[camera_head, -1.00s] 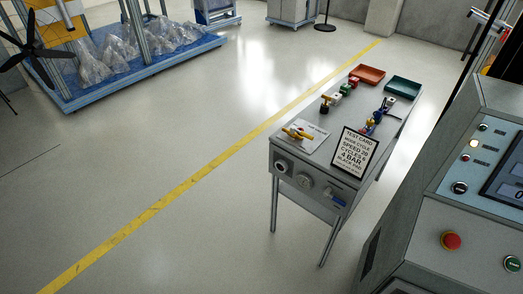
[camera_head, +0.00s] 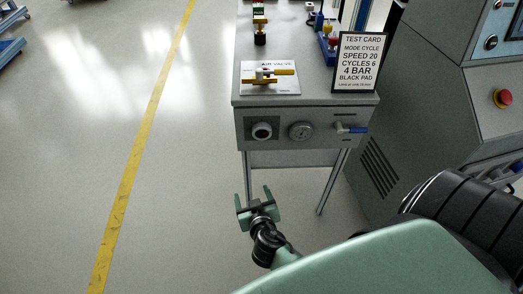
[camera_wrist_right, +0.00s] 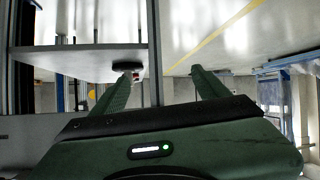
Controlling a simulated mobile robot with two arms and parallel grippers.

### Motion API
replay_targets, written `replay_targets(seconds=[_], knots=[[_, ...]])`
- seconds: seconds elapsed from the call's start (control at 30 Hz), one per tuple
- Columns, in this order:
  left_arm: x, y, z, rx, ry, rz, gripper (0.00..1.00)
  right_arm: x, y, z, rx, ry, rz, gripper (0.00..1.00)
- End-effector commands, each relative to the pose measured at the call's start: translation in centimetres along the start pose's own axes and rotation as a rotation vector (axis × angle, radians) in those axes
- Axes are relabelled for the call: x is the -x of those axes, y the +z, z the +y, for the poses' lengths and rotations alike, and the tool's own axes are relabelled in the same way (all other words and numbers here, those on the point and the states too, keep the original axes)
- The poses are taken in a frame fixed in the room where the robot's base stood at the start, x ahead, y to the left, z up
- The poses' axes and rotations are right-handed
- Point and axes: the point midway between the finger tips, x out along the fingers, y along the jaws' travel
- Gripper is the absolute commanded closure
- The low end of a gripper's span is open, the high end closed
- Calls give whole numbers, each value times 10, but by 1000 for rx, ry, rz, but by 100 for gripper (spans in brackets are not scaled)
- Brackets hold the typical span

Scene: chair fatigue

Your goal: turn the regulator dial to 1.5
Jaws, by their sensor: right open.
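My right gripper (camera_head: 253,196) is open and empty, below and in front of the panel, apart from the knob. In the right wrist view its two green fingers (camera_wrist_right: 164,82) stand wide apart with nothing held between them. My left gripper is not in view.
A blue-handled valve (camera_head: 350,128) sticks out at the panel's right. A yellow air valve (camera_head: 265,77) and a test card (camera_head: 359,62) are on the bench top. A grey console (camera_head: 420,90) stands close on the right.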

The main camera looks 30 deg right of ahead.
Motion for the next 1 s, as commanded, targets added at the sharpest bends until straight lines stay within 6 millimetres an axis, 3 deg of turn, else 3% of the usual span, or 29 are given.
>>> replay_targets(seconds=[0.03, 0.2, 0.33, 0.53, 0.8, 1.0], knots=[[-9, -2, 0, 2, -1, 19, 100, -8, -11, 5, -57, 33, 89, 25], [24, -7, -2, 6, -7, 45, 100, 12, -85, 33, -231, 120, 342, 25], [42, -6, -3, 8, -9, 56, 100, 30, -116, 50, -312, 154, 456, 25], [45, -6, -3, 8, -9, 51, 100, 32, -139, 60, -346, 167, 507, 25], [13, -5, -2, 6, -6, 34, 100, -6, -159, 70, -343, 167, 505, 25], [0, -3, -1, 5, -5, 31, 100, -24, -166, 75, -343, 166, 502, 25]])
